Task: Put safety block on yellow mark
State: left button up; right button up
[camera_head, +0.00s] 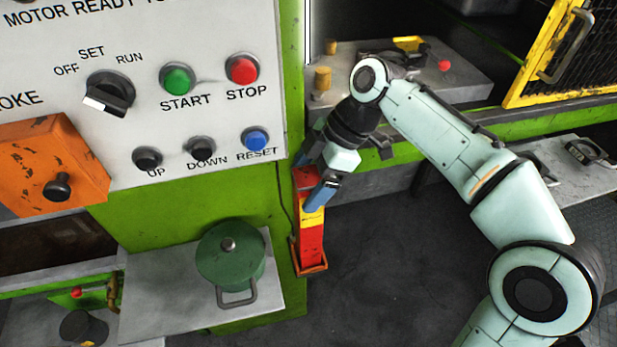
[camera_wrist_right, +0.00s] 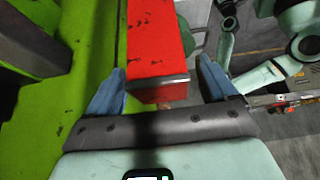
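The safety block (camera_head: 311,240), red with a yellow band, stands upright in an orange holder (camera_head: 313,269) at the green press column's side. My right gripper (camera_head: 313,178) is at the block's upper end, its blue fingers on either side. In the right wrist view, the red block (camera_wrist_right: 157,45) lies between the two fingers of my right gripper (camera_wrist_right: 163,85), with a gap visible on each side, so the gripper is open. A yellow patch (camera_head: 409,43), perhaps the yellow mark, shows on the grey press bed behind my right arm, partly hidden. My left gripper is not seen.
The white control panel (camera_head: 215,110) with buttons is just left of my gripper. A green lidded pot (camera_head: 230,255) stands on a grey shelf below. A yellow mesh guard (camera_head: 565,55) is at the upper right. A brass post (camera_head: 322,78) stands on the bed.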

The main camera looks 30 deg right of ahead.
jog(key=shift+r, duration=0.1)
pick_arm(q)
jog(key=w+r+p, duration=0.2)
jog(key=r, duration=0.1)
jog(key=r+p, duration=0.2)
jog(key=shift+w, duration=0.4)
pick_arm(e)
jog(key=v, duration=1.3)
jog(key=shift+d, duration=0.3)
